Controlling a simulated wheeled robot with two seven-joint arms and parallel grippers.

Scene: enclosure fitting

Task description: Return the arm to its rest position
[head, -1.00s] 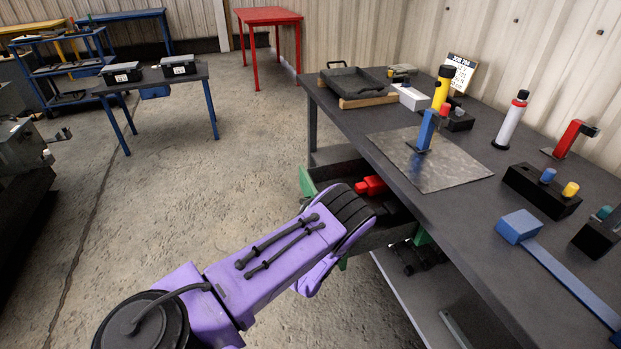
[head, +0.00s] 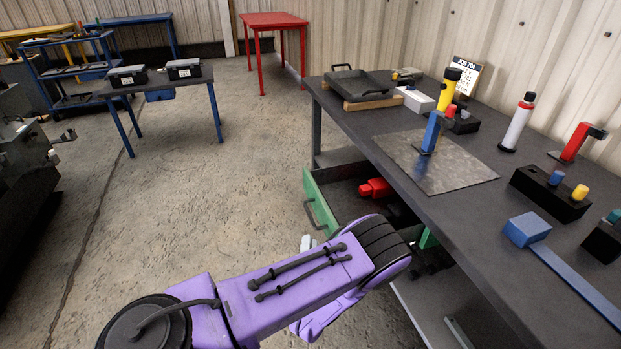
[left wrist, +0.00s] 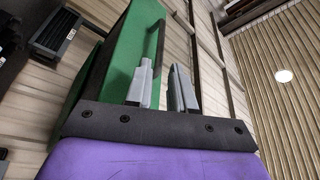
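My left arm, purple, comes in from the lower left of the head view. Its left gripper (head: 306,243) is mostly hidden behind the wrist, with only a pale tip showing. In the left wrist view the two grey fingers (left wrist: 163,88) are apart, with a gap between them and nothing seen held. The green drawer (head: 322,205) under the workbench stands pulled open. Its dark handle (head: 308,214) is just above the gripper tip in the head view. The handle also shows beyond the fingers in the left wrist view (left wrist: 158,45). My right gripper is not in view.
A red object (head: 376,188) lies in the drawer. The workbench (head: 385,125) on the right carries a metal plate (head: 455,173), a black tray (head: 357,85), a yellow-and-black cylinder (head: 448,90) and several fixtures. Open concrete floor (head: 220,200) lies left of the drawer.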

